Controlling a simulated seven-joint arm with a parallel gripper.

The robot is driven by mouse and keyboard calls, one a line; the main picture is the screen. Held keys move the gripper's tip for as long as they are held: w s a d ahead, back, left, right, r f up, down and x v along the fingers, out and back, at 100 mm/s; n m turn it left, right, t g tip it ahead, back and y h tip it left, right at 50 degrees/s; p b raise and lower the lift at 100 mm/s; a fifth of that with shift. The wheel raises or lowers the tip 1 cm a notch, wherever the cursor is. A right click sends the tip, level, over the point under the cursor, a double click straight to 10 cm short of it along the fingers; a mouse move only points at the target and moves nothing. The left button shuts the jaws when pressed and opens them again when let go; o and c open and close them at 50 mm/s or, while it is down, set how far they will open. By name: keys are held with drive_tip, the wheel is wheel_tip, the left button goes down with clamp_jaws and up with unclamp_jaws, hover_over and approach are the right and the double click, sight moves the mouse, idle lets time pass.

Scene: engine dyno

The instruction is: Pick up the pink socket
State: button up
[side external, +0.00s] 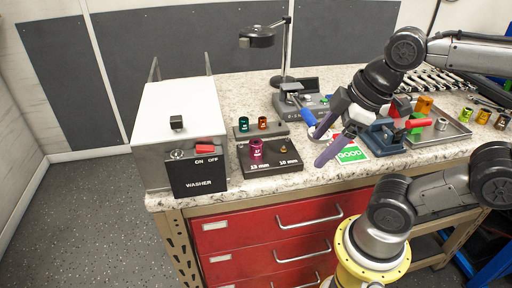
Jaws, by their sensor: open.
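The pink socket (256,148) stands upright on the left side of a black block (270,168) labelled with 13 mm and 10 mm. My gripper (316,150) is open, with its two purple fingers spread apart, to the right of the black block. It appears empty. The pink socket is clear of my fingers, and nothing hides it.
A washer box (180,110) stands left of the block. Behind it, a grey rack (248,132) holds green and orange sockets. A green GOOD card (351,153) lies by my gripper.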

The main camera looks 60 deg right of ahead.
drive_tip(key=w+r+n+g, duration=0.2)
drive_tip(key=w+r+n, duration=0.3)
drive_tip(key=n, duration=0.3)
drive_tip(key=n+g+y, duration=0.3)
drive_tip(key=n, duration=0.1)
hover_over(256, 142)
drive_tip(key=d, duration=0.4)
drive_tip(key=f, duration=0.1)
drive_tip(key=x, duration=0.8)
drive_tip(key=shift+w+d+f, duration=0.1)
drive_tip(key=shift+d+f, duration=0.1)
drive_tip(key=shift+f, duration=0.1)
drive_tip(key=shift+x, duration=2.85)
drive_tip(key=shift+a, duration=0.2)
clamp_jaws()
